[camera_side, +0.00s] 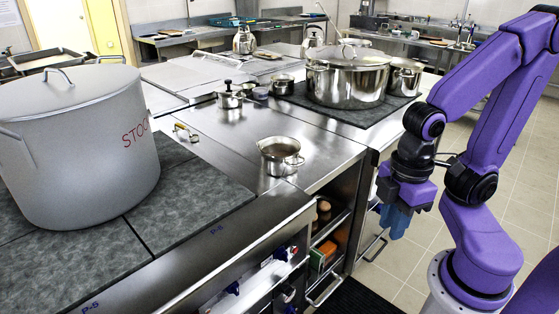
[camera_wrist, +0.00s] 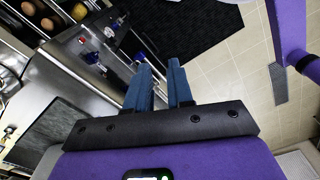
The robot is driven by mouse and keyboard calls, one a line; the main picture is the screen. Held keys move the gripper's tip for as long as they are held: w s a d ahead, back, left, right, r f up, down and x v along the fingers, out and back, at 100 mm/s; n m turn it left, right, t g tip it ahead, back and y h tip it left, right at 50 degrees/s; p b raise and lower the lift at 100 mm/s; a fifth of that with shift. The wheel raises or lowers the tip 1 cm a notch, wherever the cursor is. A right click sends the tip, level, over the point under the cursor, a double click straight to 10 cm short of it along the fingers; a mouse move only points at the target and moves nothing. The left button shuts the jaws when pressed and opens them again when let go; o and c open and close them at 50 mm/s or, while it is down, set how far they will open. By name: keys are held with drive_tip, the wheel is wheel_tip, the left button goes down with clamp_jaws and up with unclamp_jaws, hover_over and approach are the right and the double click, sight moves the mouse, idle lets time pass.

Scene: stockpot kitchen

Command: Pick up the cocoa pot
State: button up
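A small open steel pot (camera_side: 280,160) with brownish contents sits on the bare steel counter in the middle of the side view. It looks like the cocoa pot, though I see no label on it. My gripper (camera_side: 396,222) hangs beyond the counter's right edge, well apart from this pot, with its blue fingers pointing down. In the wrist view the two blue fingers (camera_wrist: 160,68) stand apart with an empty gap between them. The pot does not show clearly in the wrist view.
A large grey stockpot (camera_side: 75,145) stands at left on dark tiles. A lidded steel pot (camera_side: 347,85) and smaller pots stand on the back hob. Steel around the small pot is clear.

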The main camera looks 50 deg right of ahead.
drive_tip(key=w+a+r+m, duration=0.1)
drive_tip(key=w+r+m, duration=0.1)
drive_tip(key=w+m, duration=0.85)
drive_tip(key=w+r+m, duration=0.2)
drive_tip(key=w+m, duration=0.4)
drive_tip(key=w, duration=1)
drive_tip(key=m, duration=1.5)
hover_over(293, 157)
wheel_tip(293, 157, down, 3)
drive_tip(key=f, duration=1.1)
drive_tip(key=shift+d+f, duration=0.1)
drive_tip(key=shift+d, duration=0.25)
drive_tip(key=shift+w+a+f, duration=0.1)
drive_tip(key=shift+f, duration=1.25)
drive_tip(key=shift+w+a+f, duration=0.1)
drive_tip(key=shift+f, duration=1.2)
